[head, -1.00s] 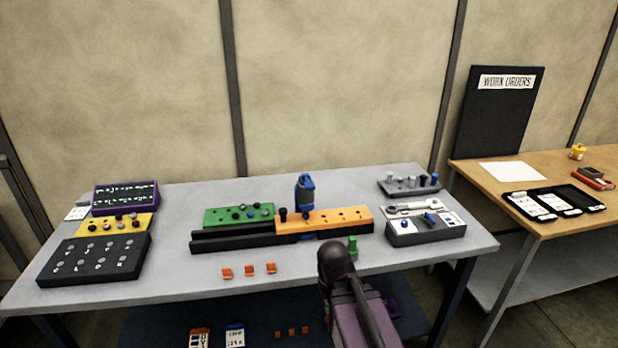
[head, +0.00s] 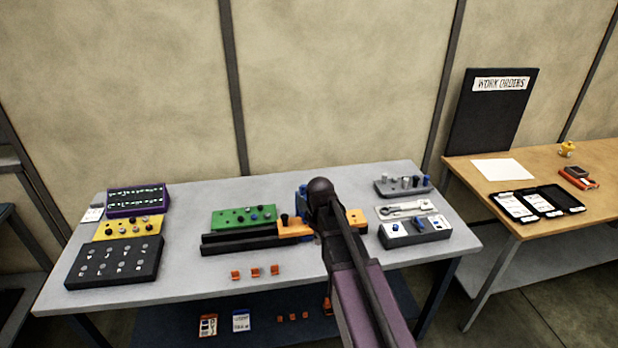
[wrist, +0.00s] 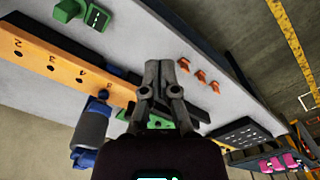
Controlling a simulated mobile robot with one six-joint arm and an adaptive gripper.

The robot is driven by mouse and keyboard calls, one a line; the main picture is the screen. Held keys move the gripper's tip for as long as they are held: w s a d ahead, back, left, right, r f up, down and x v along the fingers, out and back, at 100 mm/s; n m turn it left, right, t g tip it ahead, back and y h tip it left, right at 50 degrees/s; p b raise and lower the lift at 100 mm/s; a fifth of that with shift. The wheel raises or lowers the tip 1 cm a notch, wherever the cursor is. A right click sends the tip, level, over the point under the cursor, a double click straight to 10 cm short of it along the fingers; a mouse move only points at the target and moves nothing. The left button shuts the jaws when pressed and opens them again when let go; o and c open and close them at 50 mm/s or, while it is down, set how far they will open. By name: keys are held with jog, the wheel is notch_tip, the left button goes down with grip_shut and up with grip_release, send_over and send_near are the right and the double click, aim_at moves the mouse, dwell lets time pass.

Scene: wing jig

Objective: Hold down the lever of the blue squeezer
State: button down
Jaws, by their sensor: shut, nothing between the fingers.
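The blue squeezer (head: 302,196) stands behind the orange block on the grey table; in the head view my arm hides most of it. In the wrist view, the squeezer (wrist: 91,130) shows at lower left as a dark grey cylinder with blue parts at both ends. Which blue part is the lever I cannot tell. My gripper (wrist: 160,66) is shut and empty, to the right of the squeezer in the wrist view and apart from it in the picture. In the head view my arm hides the gripper.
The orange block (head: 291,229) and green block (head: 244,219) sit by a black rail (head: 240,242). Small orange pieces (head: 255,271) lie in front. A grey box with switches (head: 415,232) stands at right.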

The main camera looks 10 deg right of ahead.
jog(key=w+r+n+p, duration=0.9)
jog(key=w+r+p, duration=0.7)
jog(key=r+p, duration=0.2)
notch_tip(320, 180, up, 2)
jog(key=shift+r+n+p, duration=0.1)
jog(key=shift+n+p, duration=0.2)
jog(key=shift+n, duration=0.1)
jog(key=shift+f, duration=0.2)
notch_tip(320, 180, down, 14)
jog(key=b, duration=1.4)
jog(key=shift+r, duration=0.2)
jog(key=shift+d, duration=0.15)
